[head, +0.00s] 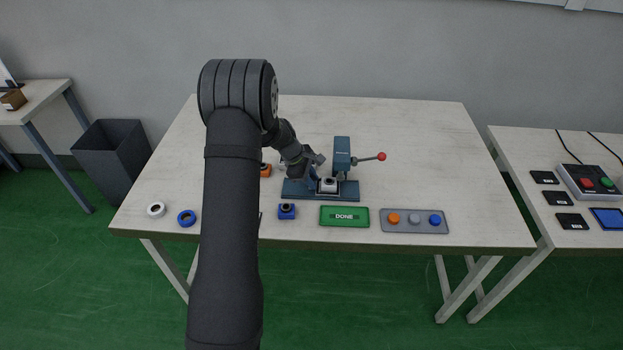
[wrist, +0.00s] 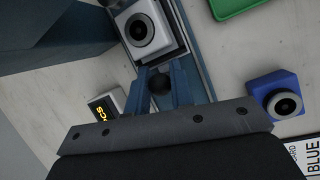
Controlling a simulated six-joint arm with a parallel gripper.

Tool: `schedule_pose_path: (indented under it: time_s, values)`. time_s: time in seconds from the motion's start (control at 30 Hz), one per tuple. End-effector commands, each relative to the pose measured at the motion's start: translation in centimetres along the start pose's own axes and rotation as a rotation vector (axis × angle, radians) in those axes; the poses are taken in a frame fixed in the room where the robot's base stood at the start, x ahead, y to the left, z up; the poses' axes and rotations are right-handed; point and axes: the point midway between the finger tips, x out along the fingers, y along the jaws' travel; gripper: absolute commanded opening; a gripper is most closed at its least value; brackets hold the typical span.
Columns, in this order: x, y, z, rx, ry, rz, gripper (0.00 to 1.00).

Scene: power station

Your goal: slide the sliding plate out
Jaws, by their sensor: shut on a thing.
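The sliding plate (wrist: 178,50) shows in the wrist view as a dark tray at the top, on the blue base of a press (head: 342,155). It carries a light grey block (wrist: 147,27) with a round black centre; the block also shows in the head view (head: 329,184). A dark round knob (wrist: 160,84) lies at the near end of the plate. My gripper (wrist: 162,72) is shut on this knob, with its blue fingers on either side. In the head view my gripper (head: 312,172) is low at the left part of the press base (head: 347,196); the knob is hidden there.
A red-tipped lever (head: 381,156) sticks out right of the press. In front lie a blue block (head: 287,211), a green DONE plate (head: 344,216) and a grey tray (head: 440,228) with coloured round pieces. An orange block (head: 265,170) stands left of my gripper. Two rings lie front left.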

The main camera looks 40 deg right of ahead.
Motion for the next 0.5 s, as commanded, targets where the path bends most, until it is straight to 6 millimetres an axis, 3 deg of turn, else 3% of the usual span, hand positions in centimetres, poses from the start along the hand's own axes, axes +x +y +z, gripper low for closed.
schedule_pose_path:
  time_s: [0.13, 0.4, 0.5]
  values:
    - [-0.7, -0.2, -1.5, -0.003, 0.000, 0.001, 0.00]
    - [-3.0, -1.3, -6.5, -0.003, 0.000, 0.003, 0.00]
    - [-3.3, -1.5, -7.2, -0.001, 0.000, 0.002, 0.00]
